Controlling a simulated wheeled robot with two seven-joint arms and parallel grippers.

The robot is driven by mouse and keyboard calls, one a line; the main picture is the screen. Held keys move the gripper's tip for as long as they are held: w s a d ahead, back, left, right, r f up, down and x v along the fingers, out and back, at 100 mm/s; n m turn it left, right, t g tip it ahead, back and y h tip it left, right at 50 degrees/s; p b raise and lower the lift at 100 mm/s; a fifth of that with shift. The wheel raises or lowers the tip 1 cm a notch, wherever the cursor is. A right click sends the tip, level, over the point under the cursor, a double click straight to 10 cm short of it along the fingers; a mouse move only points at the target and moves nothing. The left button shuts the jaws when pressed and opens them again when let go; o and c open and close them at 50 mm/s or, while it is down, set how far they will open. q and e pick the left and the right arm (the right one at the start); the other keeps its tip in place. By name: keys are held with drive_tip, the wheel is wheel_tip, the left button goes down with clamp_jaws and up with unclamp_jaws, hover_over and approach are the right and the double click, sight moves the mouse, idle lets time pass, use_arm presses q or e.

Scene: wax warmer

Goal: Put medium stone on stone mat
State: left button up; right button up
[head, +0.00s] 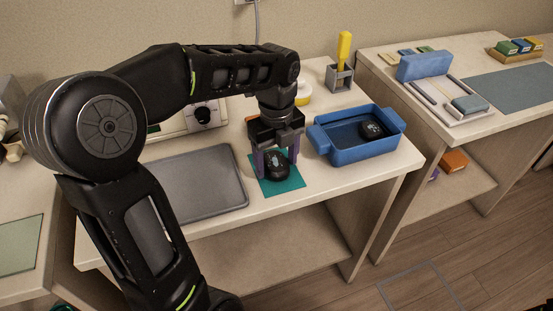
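A dark rounded stone (277,167) with a small light mark on top is over the teal mat (287,187) on the middle table. I take the mat for the stone mat. My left gripper (276,160) points down with one purple finger on each side of this stone. I cannot tell whether the fingers press on it or stand slightly apart, or whether it rests fully on the mat. Another dark stone (373,129) lies inside the blue tub (330,151). I cannot tell from size which stone is the medium one. My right gripper is not in view.
A grey tray (200,185) lies left of the mat. The blue tub stands close to its right. A grey holder (340,77) with a yellow-handled tool and an appliance with a dark knob (202,115) are behind. Another table (470,132) with blocks stands at right.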

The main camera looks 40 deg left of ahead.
sight(277, 162)
use_arm(q)
drive_tip(key=shift+o, duration=0.4)
drive_tip(key=shift+r, duration=0.6)
wheel_tip(277, 162, up, 6)
drive_tip(key=shift+r+p, duration=0.25)
drive_tip(key=shift+p, duration=0.25)
wheel_tip(277, 162, up, 5)
drive_tip(key=p, duration=0.3)
drive_tip(key=shift+f, duration=0.15)
